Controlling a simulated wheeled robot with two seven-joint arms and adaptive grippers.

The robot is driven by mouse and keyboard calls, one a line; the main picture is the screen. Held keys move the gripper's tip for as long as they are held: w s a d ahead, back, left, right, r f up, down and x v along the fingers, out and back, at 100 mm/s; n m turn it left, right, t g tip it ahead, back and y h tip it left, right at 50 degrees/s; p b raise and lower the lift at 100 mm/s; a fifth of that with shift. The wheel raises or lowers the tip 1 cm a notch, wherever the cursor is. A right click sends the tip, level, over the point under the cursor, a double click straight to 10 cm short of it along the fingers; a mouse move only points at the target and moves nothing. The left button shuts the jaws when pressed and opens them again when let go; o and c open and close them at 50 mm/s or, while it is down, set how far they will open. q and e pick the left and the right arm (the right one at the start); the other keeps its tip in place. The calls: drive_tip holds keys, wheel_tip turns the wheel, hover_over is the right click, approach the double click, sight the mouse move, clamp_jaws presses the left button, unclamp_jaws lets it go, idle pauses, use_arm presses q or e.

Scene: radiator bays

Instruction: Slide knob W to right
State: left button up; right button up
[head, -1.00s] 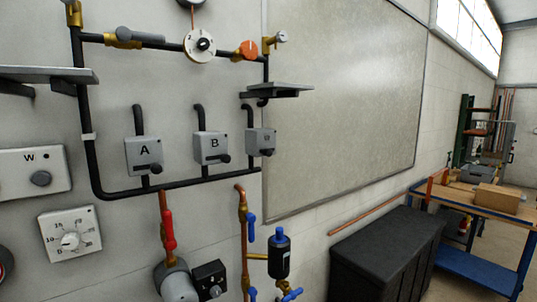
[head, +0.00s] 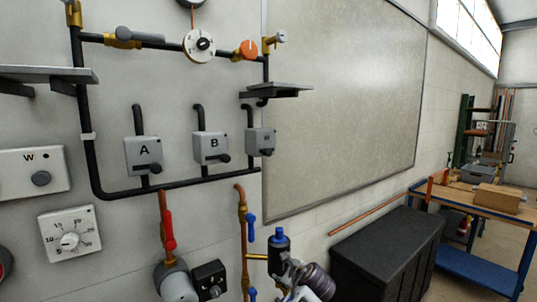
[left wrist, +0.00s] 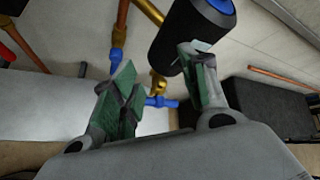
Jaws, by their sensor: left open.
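The plate's left end is cut off by the frame. My left gripper (head: 290,272) shows only partly at the bottom of the head view, far to the right of knob W and lower. In the left wrist view its two green-padded fingers (left wrist: 155,80) are apart, with nothing held between them. A black cylinder with a blue top (left wrist: 197,28) is just beyond the fingers. Knob W is not in the left wrist view. My right gripper is not in view.
Below the W plate is a white dial (head: 69,241). Grey boxes A (head: 143,156) and B (head: 210,147) hang on black pipes. Copper pipes with a red-handled valve (head: 169,232) stand between the gripper and knob W. A dark chest (head: 385,255) stands at the right.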

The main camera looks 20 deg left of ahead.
use_arm(q)
wheel_tip(320, 180, up, 20)
drive_tip(key=d+m+t+y, duration=0.2)
drive_tip(key=m+y, duration=0.1)
drive_tip(key=y, duration=0.4)
approach(270, 153)
drive_tip(key=v, duration=0.3)
drive_tip(key=shift+s+f+m, duration=0.1)
drive_tip(key=shift+m, duration=0.3)
drive_tip(key=p+x, duration=0.2)
drive_tip(key=x, duration=0.9)
drive_tip(key=shift+w+a, duration=0.25)
drive_tip(key=shift+a, duration=0.1)
drive_tip(key=shift+x, duration=0.95)
clamp_jaws()
